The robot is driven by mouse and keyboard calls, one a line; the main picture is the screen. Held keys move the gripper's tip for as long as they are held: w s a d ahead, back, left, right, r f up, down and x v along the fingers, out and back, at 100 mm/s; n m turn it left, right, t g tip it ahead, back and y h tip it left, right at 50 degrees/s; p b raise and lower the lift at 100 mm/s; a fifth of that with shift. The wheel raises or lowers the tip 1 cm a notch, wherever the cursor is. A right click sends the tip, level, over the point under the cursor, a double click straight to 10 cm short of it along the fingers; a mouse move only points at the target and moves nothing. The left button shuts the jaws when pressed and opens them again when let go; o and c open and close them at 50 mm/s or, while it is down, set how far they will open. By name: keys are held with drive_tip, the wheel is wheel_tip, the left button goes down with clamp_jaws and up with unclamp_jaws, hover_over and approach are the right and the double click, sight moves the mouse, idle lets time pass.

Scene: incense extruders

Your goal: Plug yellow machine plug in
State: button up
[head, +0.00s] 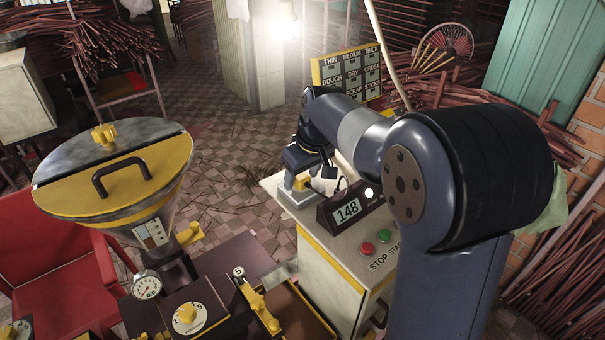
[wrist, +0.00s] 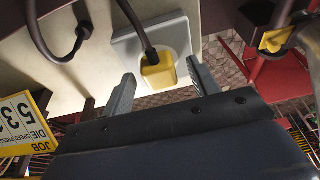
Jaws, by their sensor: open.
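The yellow plug (wrist: 158,74), on a black cable, is at the round white socket (wrist: 180,48) in a pale grey plate (wrist: 127,48) in the wrist view. I cannot tell how deep it sits. My gripper (wrist: 161,70) is open, one finger on each side of the plug, with visible gaps to it. In the head view the yellow plug (head: 301,182) shows small at the socket plate (head: 296,198) on the counter's far end, with my gripper largely hidden there by my arm.
The pale counter (head: 340,245) bears a display reading 148 (head: 348,210) and red and green buttons (head: 368,248). The yellow-lidded hopper machine (head: 115,170) stands left. A dark cable (wrist: 50,45) loops beside the plate. A red chair (head: 60,265) is at left.

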drive_tip(key=v, duration=1)
drive_tip(key=shift+r+b, duration=0.35)
drive_tip(key=shift+b, duration=0.1)
drive_tip(key=shift+s+f, duration=0.1)
drive_tip(key=p+x, duration=0.1)
drive_tip(key=x, duration=0.9)
drive_tip(key=shift+f, duration=0.2)
drive_tip(key=shift+r, duration=0.1)
